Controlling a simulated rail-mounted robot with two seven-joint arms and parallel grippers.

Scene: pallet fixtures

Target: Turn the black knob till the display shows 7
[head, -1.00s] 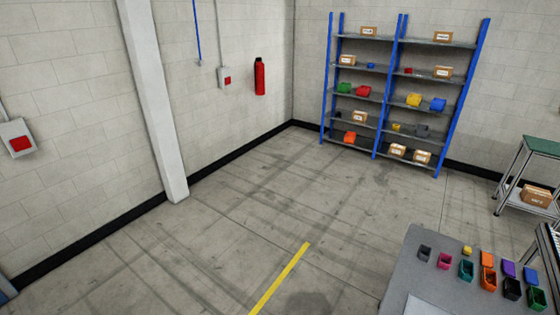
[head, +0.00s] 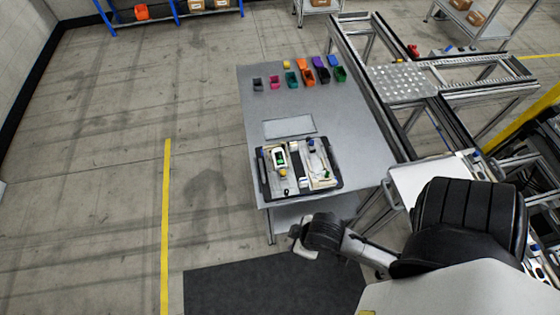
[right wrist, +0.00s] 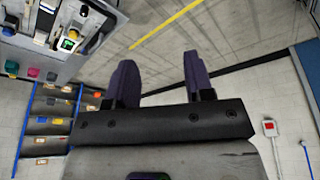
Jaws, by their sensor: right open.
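A small white device with a green display (head: 280,158) lies in the left part of an open black case (head: 263,186) near the front of the grey table. The digit on the display is too small to read, and I cannot make out the black knob. The device's lit display also shows at the upper left of the right wrist view (right wrist: 68,43). My right gripper (right wrist: 160,75) is open and empty, its two dark fingers apart, over the floor and off the device. In the head view my right arm's end is in front of the table. My left gripper is out of view.
The grey table (head: 355,115) has a flat light panel (head: 289,126) behind the case and several coloured bins (head: 307,75) at its back. A metal conveyor frame (head: 365,75) stands to the right. Open floor with a yellow line (head: 165,220) lies to the left.

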